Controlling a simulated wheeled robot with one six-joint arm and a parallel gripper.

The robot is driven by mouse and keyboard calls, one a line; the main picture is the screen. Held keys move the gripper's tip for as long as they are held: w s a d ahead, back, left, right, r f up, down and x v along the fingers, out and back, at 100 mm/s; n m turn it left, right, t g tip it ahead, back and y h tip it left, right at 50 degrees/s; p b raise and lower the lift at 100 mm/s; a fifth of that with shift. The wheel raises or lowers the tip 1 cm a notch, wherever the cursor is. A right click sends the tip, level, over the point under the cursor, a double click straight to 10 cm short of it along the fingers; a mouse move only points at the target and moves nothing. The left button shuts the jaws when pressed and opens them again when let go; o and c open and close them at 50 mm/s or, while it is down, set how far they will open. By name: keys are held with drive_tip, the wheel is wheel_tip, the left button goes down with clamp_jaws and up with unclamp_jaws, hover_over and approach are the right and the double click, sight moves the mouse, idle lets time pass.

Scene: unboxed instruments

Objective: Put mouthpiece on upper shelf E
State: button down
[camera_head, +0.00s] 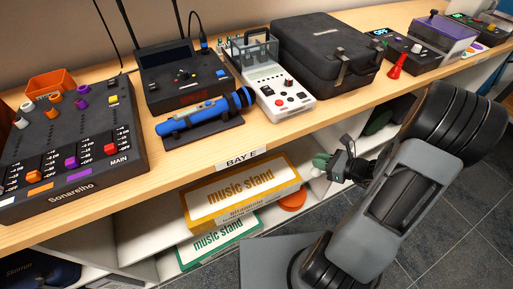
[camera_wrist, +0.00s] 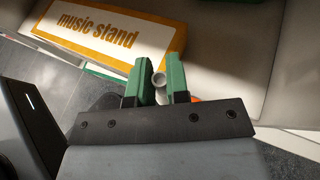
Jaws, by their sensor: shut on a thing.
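My gripper (camera_wrist: 160,82) has green fingers and is shut on a small pale grey round piece, which looks like the mouthpiece (camera_wrist: 158,79). Most of it is hidden between the fingers. In the head view my gripper (camera_head: 322,165) is below the counter's front edge, right of the yellow music stand box. The "BAY E" label (camera_head: 240,158) is on the counter's front edge. Under it, the upper shelf holds the yellow music stand box (camera_head: 243,193), which also shows ahead of the fingers in the wrist view (camera_wrist: 115,30).
A green-white music stand box (camera_head: 218,241) lies on the level below. An orange round thing (camera_head: 292,200) sits right of the yellow box. The counter (camera_head: 215,160) above carries a blue microphone-like thing (camera_head: 205,112), a mixer (camera_head: 70,145) and a black case (camera_head: 325,50).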

drive_tip(key=shift+s+d, duration=0.1)
drive_tip(key=shift+s, duration=0.05)
drive_tip(key=shift+w+f, duration=0.15)
drive_tip(key=shift+w, duration=0.05)
drive_tip(key=shift+w+d+f+b, duration=0.6)
drive_tip(key=shift+w+f+b, duration=0.3)
drive_tip(key=shift+w+f, duration=1.25)
drive_tip(key=shift+w+d+f+b, duration=0.65)
drive_tip(key=shift+w+f+b, duration=0.2)
drive_tip(key=shift+w+f, duration=1.35)
drive_tip(key=shift+w+d+f+b, duration=0.6)
drive_tip(key=shift+w+f+b, duration=0.3)
drive_tip(key=shift+w+f, duration=1.25)
drive_tip(key=shift+w+r, duration=0.1)
drive_tip(key=c, duration=1.1)
unclamp_jaws()
